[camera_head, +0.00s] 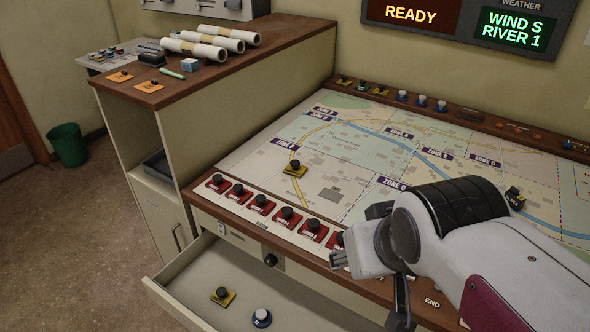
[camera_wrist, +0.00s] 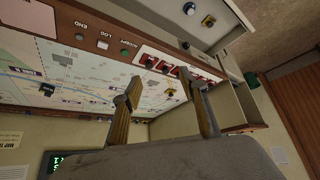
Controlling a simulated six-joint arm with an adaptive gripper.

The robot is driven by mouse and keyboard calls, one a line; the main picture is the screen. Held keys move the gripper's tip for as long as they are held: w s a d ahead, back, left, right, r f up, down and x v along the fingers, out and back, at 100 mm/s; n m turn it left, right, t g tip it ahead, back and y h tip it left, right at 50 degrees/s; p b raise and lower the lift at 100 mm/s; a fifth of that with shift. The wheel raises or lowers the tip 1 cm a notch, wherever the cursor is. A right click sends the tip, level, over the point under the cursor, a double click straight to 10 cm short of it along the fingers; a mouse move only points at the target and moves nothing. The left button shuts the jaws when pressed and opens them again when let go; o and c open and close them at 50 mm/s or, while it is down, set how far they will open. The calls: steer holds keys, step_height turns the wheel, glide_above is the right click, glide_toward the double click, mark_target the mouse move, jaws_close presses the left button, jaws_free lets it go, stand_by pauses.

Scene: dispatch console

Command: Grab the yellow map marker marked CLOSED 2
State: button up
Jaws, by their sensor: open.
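Several yellow markers with black knobs are in view, and I cannot read which is marked CLOSED 2. One yellow marker (camera_head: 295,169) stands on the map's left part; it also shows in the wrist view (camera_wrist: 170,92). Another yellow marker (camera_head: 222,297) lies in the open drawer and shows in the wrist view (camera_wrist: 208,20). More yellow markers (camera_head: 362,87) sit on the ledge behind the map. A dark-knobbed marker (camera_head: 514,197) stands on the map's right. My gripper (camera_head: 370,283) is open and empty above the console's front edge; its fingers (camera_wrist: 163,92) are spread apart.
Red markers (camera_head: 260,202) line the map's front left edge. A blue marker (camera_head: 261,317) shares the open drawer (camera_head: 192,266), which juts out in front. A raised cabinet (camera_head: 225,75) with paper rolls (camera_head: 215,38) stands left. The map's middle (camera_head: 345,165) has clear room.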

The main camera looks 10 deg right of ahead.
steer(key=w+d+r+t, duration=0.2)
steer(key=w, duration=1.3)
steer(key=n+t+y, duration=0.1)
steer(key=t+y, duration=0.1)
steer(key=t, duration=0.3)
glide_above(301, 183)
step_height(301, 183, down, 16)
steer(key=shift+w+f, duration=0.1)
steer(key=shift+f, duration=0.1)
steer(key=shift+f, duration=2.85)
